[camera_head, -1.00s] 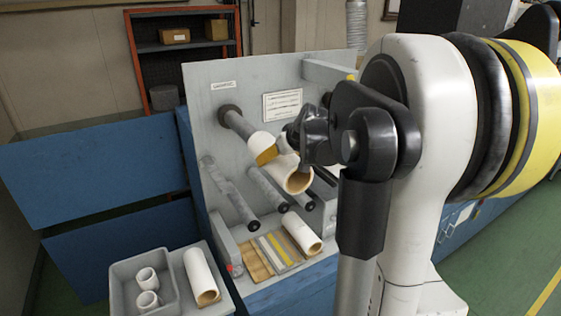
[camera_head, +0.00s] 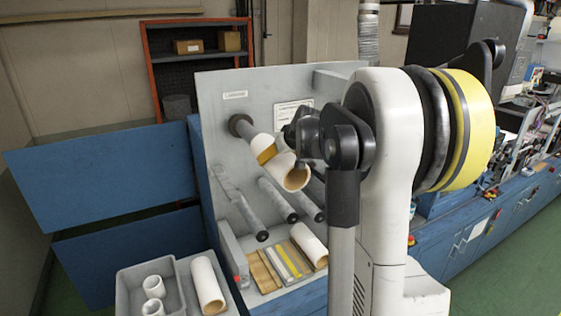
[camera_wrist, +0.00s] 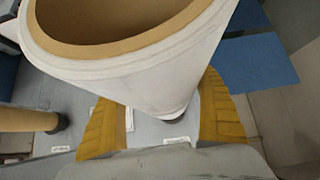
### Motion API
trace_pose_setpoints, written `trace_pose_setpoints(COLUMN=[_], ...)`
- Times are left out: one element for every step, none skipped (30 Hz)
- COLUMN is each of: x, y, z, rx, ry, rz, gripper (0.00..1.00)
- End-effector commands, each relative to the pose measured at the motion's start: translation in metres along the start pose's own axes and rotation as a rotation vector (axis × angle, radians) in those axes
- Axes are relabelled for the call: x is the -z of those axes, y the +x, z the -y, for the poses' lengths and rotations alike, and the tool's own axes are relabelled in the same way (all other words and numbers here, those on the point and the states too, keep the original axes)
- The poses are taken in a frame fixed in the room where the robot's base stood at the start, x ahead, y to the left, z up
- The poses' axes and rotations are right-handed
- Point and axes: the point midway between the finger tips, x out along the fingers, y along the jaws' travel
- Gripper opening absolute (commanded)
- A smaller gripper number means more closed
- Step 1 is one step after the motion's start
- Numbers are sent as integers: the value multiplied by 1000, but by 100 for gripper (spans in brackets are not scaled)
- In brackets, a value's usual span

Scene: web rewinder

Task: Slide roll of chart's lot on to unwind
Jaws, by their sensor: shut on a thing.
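My gripper (camera_head: 276,157) is shut on a white roll (camera_head: 293,178) with a brown core, its yellow-tan finger pads on both sides of it. The roll is tilted, its open end facing down and right. Its far end lines up with the upper-left shaft (camera_head: 244,128) on the grey panel, and a short length of shaft shows behind it. The core hides how far the shaft reaches inside. In the wrist view the roll (camera_wrist: 150,75) fills the top, with a dark collar just beyond it. A chart (camera_head: 292,110) hangs on the panel, its text unreadable.
Bare shafts (camera_head: 277,200) jut from the panel below. A white roll (camera_head: 308,246) lies beside coloured strips (camera_head: 280,264) on the ledge. Another roll (camera_head: 207,284) lies near a grey bin (camera_head: 130,280) holding two short white rolls. Blue panels (camera_head: 100,175) stand at left.

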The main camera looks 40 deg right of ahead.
Motion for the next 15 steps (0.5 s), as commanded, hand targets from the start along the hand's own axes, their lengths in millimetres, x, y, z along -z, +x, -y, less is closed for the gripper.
trace_pose_setpoints(x=[3, 5, 7, 8, 10, 12, 13, 15, 17, 18, 20, 22, 23, 25, 27], y=[3, 4, 6, 8, 9, 11, 13, 14, 16, 18, 19, 21, 23, 24, 26], z=[0, 0, 0, 0, 0, 0, 0, 0, 0, 0, 0, 0, 0, 0, 0], rx=[0, 0, 0, 0, 1, 1, 1, 0, 0, 0, 0, 0, 0, 0, 0], ry=[0, 0, 0, 0, 0, -1, -1, -1, -1, -1, -2, -1, -1, -1, -1], rz=[-1, -1, -1, -1, -1, -1, -1, -1, -1, -1, -1, -1, -1, -1, -1], gripper=[43, 43, 43, 43, 43, 43, 43, 43, 43, 43, 43, 43, 43, 43, 43])
